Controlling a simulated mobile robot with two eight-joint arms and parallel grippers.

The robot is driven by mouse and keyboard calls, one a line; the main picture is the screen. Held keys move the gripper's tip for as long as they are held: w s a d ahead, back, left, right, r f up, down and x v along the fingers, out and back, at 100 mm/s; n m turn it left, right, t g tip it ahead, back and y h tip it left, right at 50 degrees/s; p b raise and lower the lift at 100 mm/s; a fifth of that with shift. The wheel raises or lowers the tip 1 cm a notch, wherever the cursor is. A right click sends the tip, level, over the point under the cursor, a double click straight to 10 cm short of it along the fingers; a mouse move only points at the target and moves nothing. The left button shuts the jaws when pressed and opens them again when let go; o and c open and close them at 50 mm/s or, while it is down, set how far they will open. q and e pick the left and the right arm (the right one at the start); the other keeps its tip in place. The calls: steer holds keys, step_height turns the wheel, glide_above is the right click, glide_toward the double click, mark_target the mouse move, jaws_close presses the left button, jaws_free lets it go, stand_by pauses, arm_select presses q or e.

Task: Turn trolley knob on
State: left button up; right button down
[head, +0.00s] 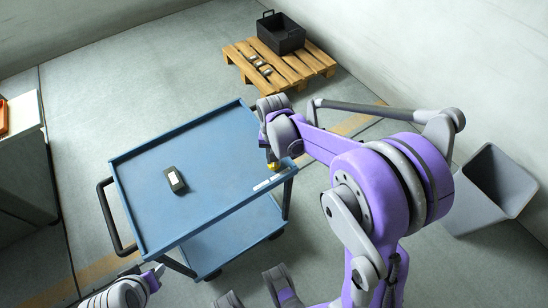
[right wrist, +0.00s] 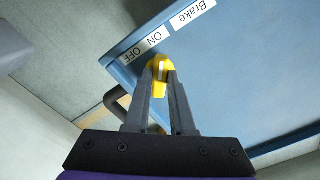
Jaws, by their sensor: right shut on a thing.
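In the right wrist view the knob (right wrist: 158,80) sits beside a white label (right wrist: 146,47) reading ON and OFF, near another label (right wrist: 193,14) reading Brake. My right gripper (right wrist: 160,70) is shut on the knob, one finger on each side. The knob carries a white mark; which word it points to I cannot tell. My left gripper does not show clearly; only grey and purple arm parts appear at the bottom.
A wooden pallet (head: 290,72) with a black crate (head: 280,36) stands behind. A grey bin (head: 490,195) stands right.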

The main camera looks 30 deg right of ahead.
steer(key=shift+m, duration=0.5)
steer(key=c, duration=0.8)
jaws_free()
steer(key=shift+o, duration=0.2)
step_height(320, 180, up, 11)
steer(key=p, duration=0.1)
steer(key=shift+p, duration=0.3)
steer(key=s+a+r+n+t+p, duration=0.2)
steer(key=s+a+r+n+p, duration=0.1)
steer(key=s, duration=0.4)
steer(key=s+a+r+n+t+p, duration=0.3)
steer(key=s+r+n+p, duration=0.1)
steer(key=s, duration=0.4)
steer(key=shift+s+a+n+p, duration=0.2)
steer(key=shift+n+p, duration=0.3)
steer(key=shift+p, duration=0.25)
